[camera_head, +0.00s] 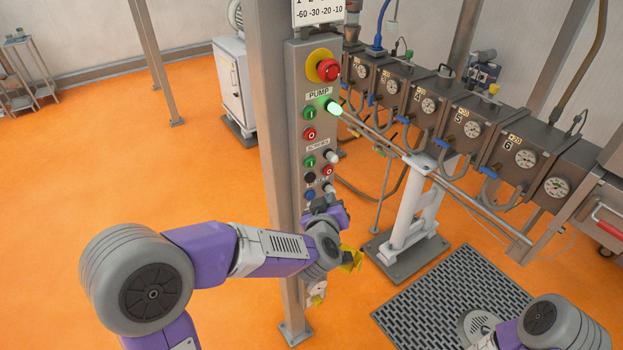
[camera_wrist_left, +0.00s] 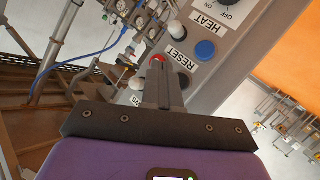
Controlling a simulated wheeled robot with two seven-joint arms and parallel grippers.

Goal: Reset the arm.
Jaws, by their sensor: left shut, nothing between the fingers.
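My left gripper (camera_head: 322,204) is in front of the lower part of the control panel (camera_head: 296,130), and the arm comes in from the left. In the left wrist view its two fingers (camera_wrist_left: 164,76) are shut together with nothing between them. The fingertips overlap the panel close to a red button (camera_wrist_left: 158,59); I cannot tell whether they touch it. A RESET label (camera_wrist_left: 181,62), a white button (camera_wrist_left: 177,30) and a blue button (camera_wrist_left: 205,50) show beside and beyond the fingers. My right arm (camera_head: 545,325) shows only at the bottom right; its gripper is out of view.
The panel also carries a red emergency knob (camera_head: 328,69) and a lit green lamp (camera_head: 333,107). A row of machine barrel sections with gauges (camera_head: 472,129) runs to the right. A white support stand (camera_head: 410,205) and a floor grate (camera_head: 450,300) lie below. Orange floor is open at left.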

